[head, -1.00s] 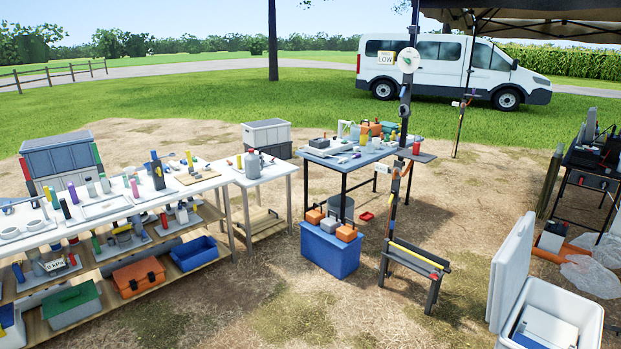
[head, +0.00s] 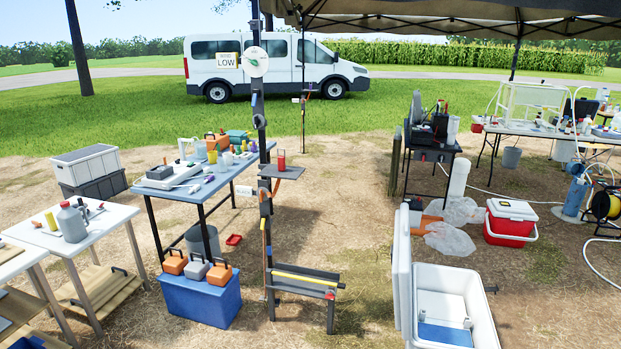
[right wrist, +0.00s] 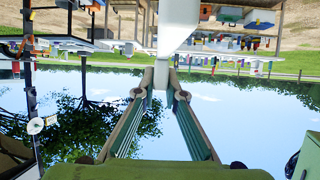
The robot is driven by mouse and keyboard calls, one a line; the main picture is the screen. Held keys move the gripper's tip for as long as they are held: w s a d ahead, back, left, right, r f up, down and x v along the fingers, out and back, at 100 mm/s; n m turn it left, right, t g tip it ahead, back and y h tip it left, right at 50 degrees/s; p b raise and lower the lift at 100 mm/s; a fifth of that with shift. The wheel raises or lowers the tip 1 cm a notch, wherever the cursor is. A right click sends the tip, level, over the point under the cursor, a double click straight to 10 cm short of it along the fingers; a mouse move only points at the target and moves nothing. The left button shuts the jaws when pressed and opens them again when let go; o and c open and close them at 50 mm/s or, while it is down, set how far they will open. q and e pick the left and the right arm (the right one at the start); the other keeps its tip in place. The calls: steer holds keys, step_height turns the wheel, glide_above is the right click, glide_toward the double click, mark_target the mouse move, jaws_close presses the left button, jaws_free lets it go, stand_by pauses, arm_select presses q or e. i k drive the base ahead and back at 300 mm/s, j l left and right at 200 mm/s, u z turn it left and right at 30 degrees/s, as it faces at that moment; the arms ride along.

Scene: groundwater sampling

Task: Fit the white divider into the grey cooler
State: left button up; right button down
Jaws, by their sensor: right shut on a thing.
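A pale grey-white cooler (head: 477,298) stands open on the ground at the lower right of the head view. Its lid (head: 403,275) stands upright on its left side. Inside lie a blue piece (head: 445,334) and a white block; the front of the cooler is cut off by the frame. In the right wrist view, which is upside down, my right gripper (right wrist: 161,82) is shut on a white piece (right wrist: 178,25), seemingly the white divider, mostly cut off by the top edge. It is held up clear of the ground. Neither gripper shows in the head view.
A dark post stand (head: 262,180) with a low rail (head: 308,280) stands left of the cooler. A red cooler (head: 510,222) and clear plastic bags (head: 449,239) lie behind. Bare ground right of the cooler is free.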

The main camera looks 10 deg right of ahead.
mark_target(437, 322)
steer(key=i+l+z, duration=0.15)
steer(key=i+z, duration=0.25)
steer(key=i+j+z, duration=0.1)
steer(key=i+z, duration=0.3)
steer(key=i, duration=0.2)
steer(key=i+j+z, duration=0.2)
steer(key=i+z, duration=0.2)
steer(key=i, duration=0.15)
steer(key=i+j+z, duration=0.2)
steer(key=i, duration=0.2)
steer(key=i+j+z, duration=0.25)
steer(key=i+j, duration=0.1)
steer(key=i, duration=0.05)
